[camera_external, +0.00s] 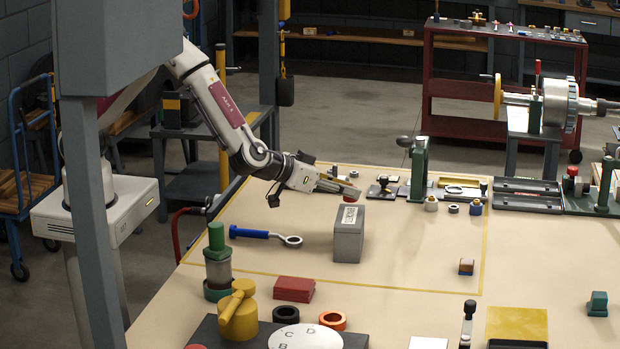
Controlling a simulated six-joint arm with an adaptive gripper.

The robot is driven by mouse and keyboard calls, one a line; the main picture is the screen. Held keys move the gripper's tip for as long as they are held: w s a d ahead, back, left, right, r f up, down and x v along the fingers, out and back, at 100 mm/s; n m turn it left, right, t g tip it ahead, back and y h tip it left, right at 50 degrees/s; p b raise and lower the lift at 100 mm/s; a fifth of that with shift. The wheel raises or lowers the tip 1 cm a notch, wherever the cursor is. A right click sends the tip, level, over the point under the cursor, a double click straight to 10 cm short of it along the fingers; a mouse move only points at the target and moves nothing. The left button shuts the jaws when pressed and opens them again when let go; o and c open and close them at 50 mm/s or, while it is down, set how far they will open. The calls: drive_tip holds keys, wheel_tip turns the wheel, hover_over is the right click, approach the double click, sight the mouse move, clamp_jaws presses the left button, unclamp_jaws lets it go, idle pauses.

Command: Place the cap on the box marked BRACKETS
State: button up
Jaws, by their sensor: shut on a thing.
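A grey box (347,245) stands upright on the beige table, inside the yellow outline. A pale label with dark lettering shows near its top; the lettering is too small to read for sure. My gripper (341,186) is above the box and slightly to its left in the picture, tilted down to the right. It is shut on a small reddish-brown piece (351,195), which looks like the cap. The piece appears just above the box's top, apart from it as far as this view shows. Its underside and the exact gap are hard to tell.
A blue-handled ring wrench (265,235) lies left of the box. A green press (418,170) and small parts stand behind to the right. The table right of the box is mostly clear.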

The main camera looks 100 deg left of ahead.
drive_tip(key=shift+f, duration=0.1)
drive_tip(key=shift+f, duration=1.8)
drive_tip(key=shift+f, duration=0.1)
drive_tip(key=o, duration=0.7)
drive_tip(key=shift+v, duration=0.8)
drive_tip(key=v, duration=1)
drive_tip(key=shift+s+d, duration=0.15)
drive_tip(key=shift+d, duration=0.05)
drive_tip(key=shift+r, duration=0.25)
